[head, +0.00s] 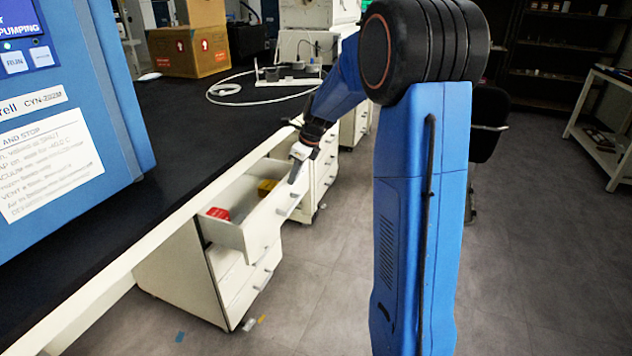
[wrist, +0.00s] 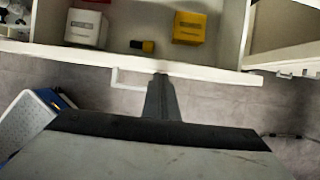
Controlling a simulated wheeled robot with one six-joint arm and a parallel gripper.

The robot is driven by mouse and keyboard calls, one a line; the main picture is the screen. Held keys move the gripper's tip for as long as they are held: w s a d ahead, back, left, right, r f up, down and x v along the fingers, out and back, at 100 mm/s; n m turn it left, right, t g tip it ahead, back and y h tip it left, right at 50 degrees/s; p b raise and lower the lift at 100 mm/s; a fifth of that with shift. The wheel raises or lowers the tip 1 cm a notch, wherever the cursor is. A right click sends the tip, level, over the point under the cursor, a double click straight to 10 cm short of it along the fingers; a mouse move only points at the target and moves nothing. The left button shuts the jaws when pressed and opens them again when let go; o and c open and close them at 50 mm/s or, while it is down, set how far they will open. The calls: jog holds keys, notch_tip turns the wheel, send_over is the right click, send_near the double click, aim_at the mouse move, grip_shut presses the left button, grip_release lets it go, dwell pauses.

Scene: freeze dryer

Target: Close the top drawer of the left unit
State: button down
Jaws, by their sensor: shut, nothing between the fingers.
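The top drawer (head: 225,232) of the left unit (head: 185,270) is pulled out under the bench. It holds a red item (head: 218,213) and a yellow box (head: 266,185). In the wrist view the drawer front's top edge (wrist: 205,71) runs across the picture, with a white handle (wrist: 126,84) below it. My gripper (head: 295,176) is shut and empty at the drawer front. In the wrist view its tip (wrist: 161,78) is at the front's edge, just right of the handle. I cannot tell whether it touches. The lower drawers look closed.
The black bench top (head: 200,130) overhangs the unit. A second drawer unit (head: 322,182) stands behind my gripper. A blue freeze dryer (head: 70,110) fills the left of the head view. The grey floor (head: 325,290) in front is mostly clear, with small scraps near the unit.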

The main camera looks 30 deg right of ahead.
jog(key=w+a, duration=0.7)
jog(key=w, duration=0.2)
jog(key=shift+a, duration=0.1)
